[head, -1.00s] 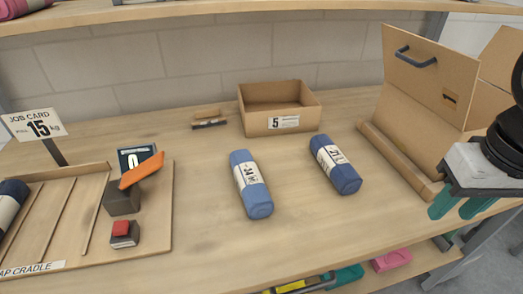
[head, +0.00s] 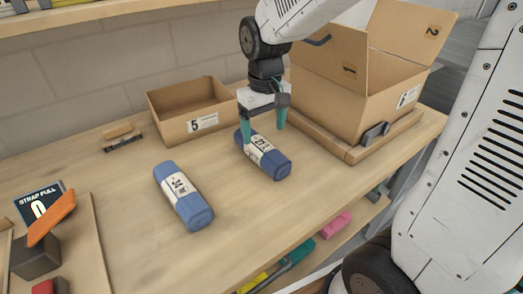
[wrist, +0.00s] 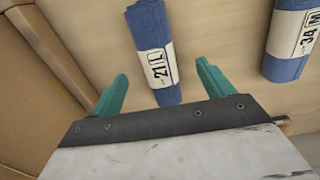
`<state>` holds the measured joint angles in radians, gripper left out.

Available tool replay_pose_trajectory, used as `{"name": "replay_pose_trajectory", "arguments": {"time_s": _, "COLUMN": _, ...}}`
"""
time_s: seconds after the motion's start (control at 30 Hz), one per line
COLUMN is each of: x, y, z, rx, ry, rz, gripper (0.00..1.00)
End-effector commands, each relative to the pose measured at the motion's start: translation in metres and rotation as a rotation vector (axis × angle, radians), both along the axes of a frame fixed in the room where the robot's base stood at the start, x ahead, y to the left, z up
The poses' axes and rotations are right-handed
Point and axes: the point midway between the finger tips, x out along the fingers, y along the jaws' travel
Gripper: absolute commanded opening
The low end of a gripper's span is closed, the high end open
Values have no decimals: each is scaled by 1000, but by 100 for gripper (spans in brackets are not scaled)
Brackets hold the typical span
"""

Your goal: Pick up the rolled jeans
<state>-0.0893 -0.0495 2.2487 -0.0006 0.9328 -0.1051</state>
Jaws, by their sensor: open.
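Two blue rolled jeans with white paper bands lie on the wooden bench. The darker roll, banded "27 L" (head: 276,167), lies in front of the small box. The lighter roll, banded "34 M" (head: 184,198), lies to its left. My gripper (head: 262,126) is open over the far part of the "27 L" roll. In the wrist view the "27 L" roll (wrist: 151,45) lies between the two spread teal fingers of my gripper (wrist: 160,72), with gaps on both sides. The "34 M" roll also shows at the right edge (wrist: 290,40).
A small open box marked "5" (head: 203,123) stands behind the rolls. A larger open carton (head: 358,84) stands on a wooden base at the right. A brush (head: 121,138) lies at the back left. The strap device with an orange lever (head: 51,218) is at the left.

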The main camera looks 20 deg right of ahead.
Motion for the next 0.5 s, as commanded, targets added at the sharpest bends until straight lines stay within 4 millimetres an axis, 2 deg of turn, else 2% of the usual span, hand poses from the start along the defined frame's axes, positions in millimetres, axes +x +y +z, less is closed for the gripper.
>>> {"name": "replay_pose_trajectory", "arguments": {"time_s": 0.17, "x": 16, "y": 3, "z": -16, "rx": 0, "ry": 10, "rz": 14, "gripper": 80}}
{"name": "replay_pose_trajectory", "arguments": {"time_s": 0.5, "x": 20, "y": 0, "z": -53, "rx": -1, "ry": 13, "rz": 13, "gripper": 80}}
